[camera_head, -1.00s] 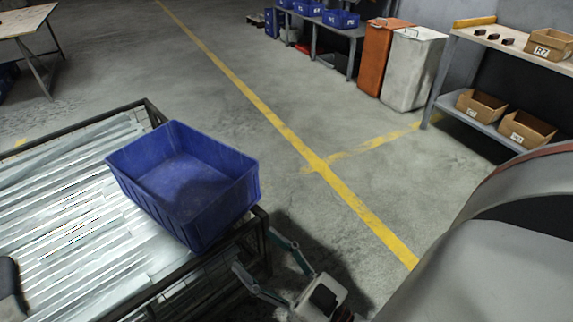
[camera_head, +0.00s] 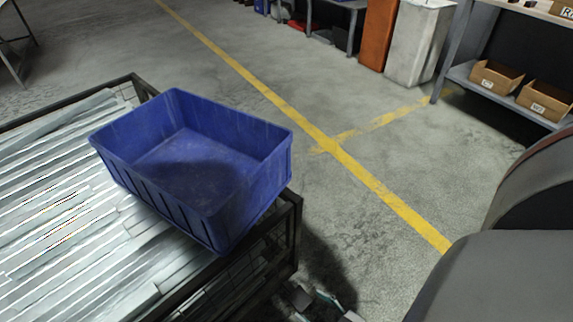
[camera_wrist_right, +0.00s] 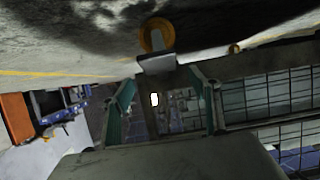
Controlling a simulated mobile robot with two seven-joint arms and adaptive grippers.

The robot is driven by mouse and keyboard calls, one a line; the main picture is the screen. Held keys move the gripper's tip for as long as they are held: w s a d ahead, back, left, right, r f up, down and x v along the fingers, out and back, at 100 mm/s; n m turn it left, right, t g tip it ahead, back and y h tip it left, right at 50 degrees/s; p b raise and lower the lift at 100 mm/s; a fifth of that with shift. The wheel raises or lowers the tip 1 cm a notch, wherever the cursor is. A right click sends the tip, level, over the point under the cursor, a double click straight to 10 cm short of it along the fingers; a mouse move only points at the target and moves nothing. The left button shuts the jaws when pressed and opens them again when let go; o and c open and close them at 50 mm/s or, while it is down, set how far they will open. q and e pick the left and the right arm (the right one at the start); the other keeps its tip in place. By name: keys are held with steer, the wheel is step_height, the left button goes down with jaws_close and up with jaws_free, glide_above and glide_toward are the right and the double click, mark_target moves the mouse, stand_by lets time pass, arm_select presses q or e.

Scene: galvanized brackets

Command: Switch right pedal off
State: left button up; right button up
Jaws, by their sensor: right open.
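A wire cage cart (camera_head: 295,225) holding galvanized brackets (camera_head: 50,190) stands at the left in the head view. In the right wrist view, which looks upside down, a caster with an orange wheel (camera_wrist_right: 155,36) hangs under a metal plate (camera_wrist_right: 157,64) of the cart. In the head view only a part of my right gripper (camera_head: 322,302) shows at the bottom edge, beside the cart's corner. My left gripper is out of view.
A blue bin (camera_head: 190,165) sits on the cart's near right corner. The floor right of the cart is open, with a yellow line (camera_head: 375,188). Orange (camera_head: 378,35) and white (camera_head: 417,45) bins and a shelf with cardboard boxes (camera_head: 545,100) stand at the back right.

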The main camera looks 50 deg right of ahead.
mark_target(298, 296)
steer(key=b+x, duration=0.2)
steer(key=x, duration=0.4)
steer(key=shift+w+f, duration=0.25)
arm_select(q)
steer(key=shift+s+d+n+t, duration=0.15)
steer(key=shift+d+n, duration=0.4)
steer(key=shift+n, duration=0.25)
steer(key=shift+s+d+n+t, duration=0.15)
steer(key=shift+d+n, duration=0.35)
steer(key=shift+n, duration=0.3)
arm_select(e)
steer(key=shift+w, duration=0.5)
